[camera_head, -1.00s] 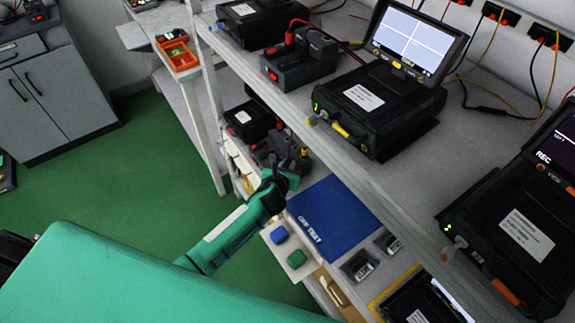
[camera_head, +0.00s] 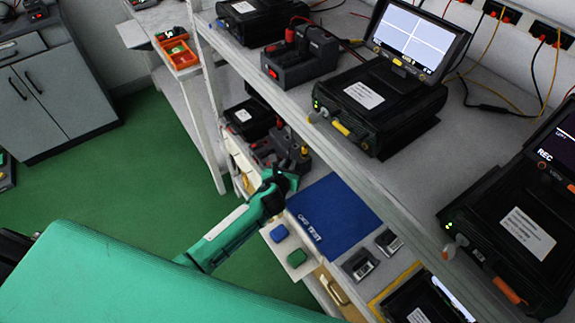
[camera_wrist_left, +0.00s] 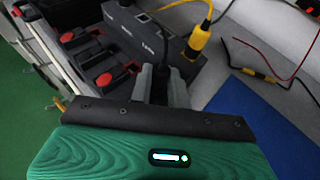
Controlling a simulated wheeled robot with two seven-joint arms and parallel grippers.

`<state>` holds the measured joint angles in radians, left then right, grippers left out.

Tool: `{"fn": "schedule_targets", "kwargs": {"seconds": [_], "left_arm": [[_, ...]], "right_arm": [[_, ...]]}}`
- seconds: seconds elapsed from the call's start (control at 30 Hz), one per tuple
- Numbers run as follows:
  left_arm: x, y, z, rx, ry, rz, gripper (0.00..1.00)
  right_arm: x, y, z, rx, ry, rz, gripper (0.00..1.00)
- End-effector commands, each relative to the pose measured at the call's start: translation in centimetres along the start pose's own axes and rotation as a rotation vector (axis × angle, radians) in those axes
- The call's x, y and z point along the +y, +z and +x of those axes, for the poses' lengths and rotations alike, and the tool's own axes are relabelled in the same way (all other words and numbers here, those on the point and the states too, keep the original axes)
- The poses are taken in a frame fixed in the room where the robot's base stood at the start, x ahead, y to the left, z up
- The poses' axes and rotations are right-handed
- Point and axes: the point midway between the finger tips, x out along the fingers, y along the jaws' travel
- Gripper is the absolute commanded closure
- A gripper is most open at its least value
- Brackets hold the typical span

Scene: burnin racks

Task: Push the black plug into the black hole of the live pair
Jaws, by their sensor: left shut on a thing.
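My left gripper (camera_head: 291,170) reaches the lower shelf under the equipment bench. In the left wrist view, its two grey fingers (camera_wrist_left: 162,80) are shut on the black plug (camera_wrist_left: 161,86), at the near side of a dark grey socket block (camera_wrist_left: 138,40). The plug's tip and the black hole are hidden, so I cannot tell how far in it is. A yellow plug (camera_wrist_left: 194,44) with a yellow cable stands at the block's right end. In the head view the block is partly hidden behind the gripper. My right gripper is not in view.
Dark units with red knobs (camera_wrist_left: 104,80) sit left of the gripper. The upper shelf overhangs with black instrument cases (camera_head: 375,105).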

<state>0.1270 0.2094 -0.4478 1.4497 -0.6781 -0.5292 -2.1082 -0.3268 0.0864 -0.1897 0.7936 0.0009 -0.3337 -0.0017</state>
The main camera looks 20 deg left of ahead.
Motion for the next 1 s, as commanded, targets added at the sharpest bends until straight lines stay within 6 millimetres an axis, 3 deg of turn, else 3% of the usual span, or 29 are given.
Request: {"fn": "schedule_targets", "kwargs": {"seconds": [0.5,0.53,0.63,0.97,1.0], "left_arm": [[-0.01,-0.47,0.2,0.0,0.0,0.0,1.0],[-0.01,-0.46,0.2,0.0,0.0,0.0,0.78],[-0.01,-0.47,0.2,0.0,0.0,0.0,0.59],[-0.21,-0.49,0.17,0.0,-0.004,-0.001,0.59],[-0.23,-0.49,0.17,0.0,-0.004,-0.001,0.54]], "right_arm": [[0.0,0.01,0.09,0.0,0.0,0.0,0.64],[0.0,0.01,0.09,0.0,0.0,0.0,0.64],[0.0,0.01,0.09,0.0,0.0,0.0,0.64],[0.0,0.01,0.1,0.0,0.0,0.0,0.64],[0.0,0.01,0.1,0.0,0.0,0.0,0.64]]}}
